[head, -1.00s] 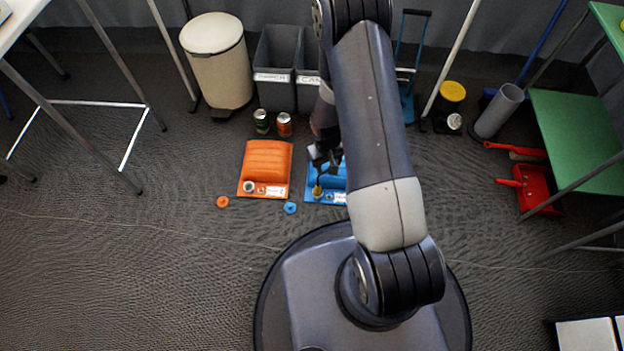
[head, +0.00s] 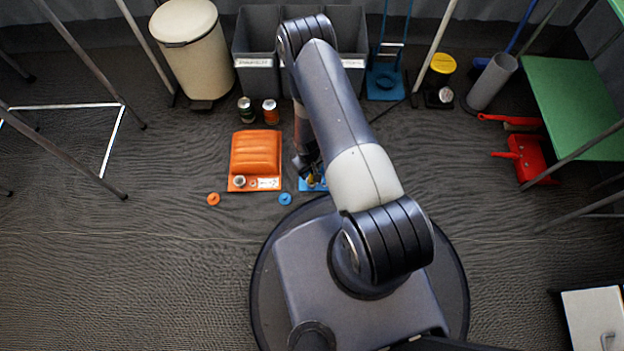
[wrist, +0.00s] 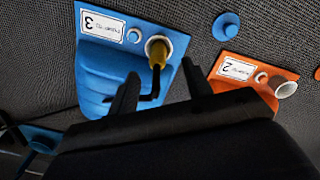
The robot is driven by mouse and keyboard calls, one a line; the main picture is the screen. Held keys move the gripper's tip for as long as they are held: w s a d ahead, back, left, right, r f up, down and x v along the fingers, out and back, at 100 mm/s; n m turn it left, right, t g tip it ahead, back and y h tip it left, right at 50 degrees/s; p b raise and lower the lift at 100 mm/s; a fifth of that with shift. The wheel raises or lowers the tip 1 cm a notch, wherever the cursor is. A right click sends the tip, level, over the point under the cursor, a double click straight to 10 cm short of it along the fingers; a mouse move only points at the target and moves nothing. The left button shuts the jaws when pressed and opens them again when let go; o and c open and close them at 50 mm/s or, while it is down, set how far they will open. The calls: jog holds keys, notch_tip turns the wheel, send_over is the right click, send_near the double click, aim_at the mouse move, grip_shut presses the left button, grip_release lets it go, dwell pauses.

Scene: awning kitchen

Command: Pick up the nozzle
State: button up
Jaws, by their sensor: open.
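The nozzle (wrist: 157,52) is a brass-yellow tip with a black bent stem. It stands at the round white-rimmed valve of the blue cushion (wrist: 101,65); I cannot tell how deep it sits. It also shows small in the head view (head: 311,180), just below my gripper (head: 307,164). In the wrist view my gripper (wrist: 160,88) is open and empty, its dark fingers either side of the black stem and apart from it. In the head view my arm hides most of the blue cushion (head: 304,186).
An orange cushion (head: 255,152) lies to the left, with an orange cap (head: 213,199) and a blue cap (head: 285,198) in front. Two cans (head: 270,111), grey bins (head: 257,55) and a blue stand (head: 385,82) are behind.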

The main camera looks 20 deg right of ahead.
jog(key=f+b, duration=0.1)
jog(key=f, duration=0.1)
jog(key=f+b, duration=0.1)
jog(key=f, duration=0.2)
jog(key=shift+s+d+f+b, duration=0.1)
jog(key=shift+d+b, duration=0.1)
jog(key=shift+b, duration=0.15)
grip_shut()
